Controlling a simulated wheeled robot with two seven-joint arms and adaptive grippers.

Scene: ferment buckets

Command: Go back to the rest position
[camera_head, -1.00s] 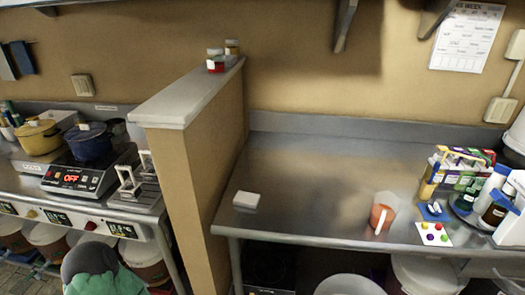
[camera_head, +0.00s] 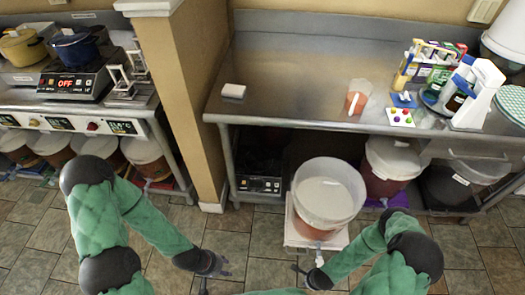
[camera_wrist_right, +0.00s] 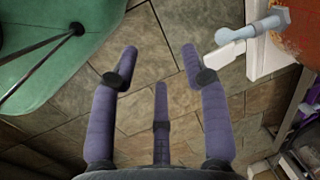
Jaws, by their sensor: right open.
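My left gripper (camera_head: 216,276) is low in the head view, left of the bucket stand. Its dark fingers look spread, with nothing seen between them. My right gripper (camera_head: 303,273) is at the front of the stand, partly hidden by my own arm. In the right wrist view my right gripper (camera_wrist_right: 160,64) is open and empty above the floor tiles. A large translucent bucket (camera_head: 327,205) stands on a white stand (camera_head: 298,230) in front of the bench. A pale spigot (camera_wrist_right: 250,29) on the bucket is just right of my right fingers, apart from them.
Lidded buckets (camera_head: 392,160) stand below. A partition (camera_head: 188,90) separates the left bench with its pots. Floor (camera_head: 250,260) between my arms is clear.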

